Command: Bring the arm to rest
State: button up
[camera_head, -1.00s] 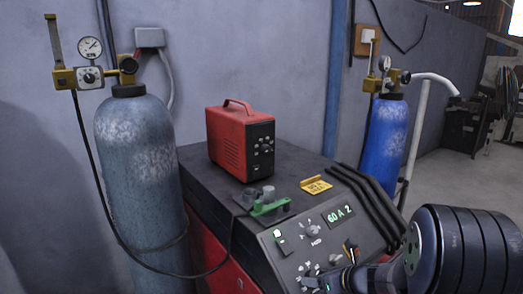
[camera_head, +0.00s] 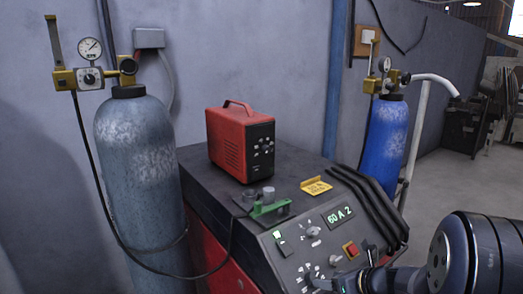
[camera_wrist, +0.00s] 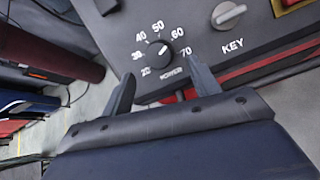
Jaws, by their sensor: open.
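My gripper shows in the wrist view (camera_wrist: 160,70) with its two dark fingers apart and nothing between them. The black power knob (camera_wrist: 158,57), with a printed scale around it, lies beyond the fingertips. I see no clear contact with it. In the head view my arm reaches in from the lower right, and the gripper (camera_head: 325,283) is at the lower edge of the control panel (camera_head: 300,245), partly cut off.
A grey key switch (camera_wrist: 228,14) and a red button (camera_head: 351,249) sit on the panel. A red box (camera_head: 240,143) stands on the cabinet. A grey cylinder (camera_head: 140,180) stands left, a blue cylinder (camera_head: 385,135) right. Open floor (camera_head: 450,180) lies at the right.

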aim_at(317, 278)
jog(key=x, duration=0.5)
jog(key=shift+a+f, duration=0.1)
jog(key=n, duration=0.2)
jog(key=n+g+b, duration=0.1)
jog(key=n, duration=0.1)
jog(key=shift+w+d+n+y, duration=0.15)
jog(key=shift+d+n+y, duration=0.05)
jog(key=shift+n+y, duration=0.1)
jog(key=n+g, duration=0.1)
jog(key=n, duration=0.2)
jog(key=n+g, duration=0.1)
jog(key=n, duration=0.3)
jog(key=shift+w+r+b, duration=0.15)
jog(key=shift+r+b, duration=0.05)
jog(key=shift+b, duration=0.15)
jog(key=n, duration=0.3)
jog(key=n+g+b, duration=0.1)
jog(key=n, duration=0.3)
jog(key=shift+w+a+r+g, duration=0.1)
jog(key=shift+w+g, duration=0.05)
jog(key=shift+g, duration=0.15)
jog(key=n+h, duration=0.1)
jog(key=n, duration=0.2)
jog(key=n+h+b, duration=0.1)
jog(key=n, duration=0.2)
jog(key=shift+a+r+g, duration=0.1)
jog(key=shift+r+g, duration=0.05)
jog(key=shift+g, duration=0.25)
jog(key=shift+r, duration=0.1)
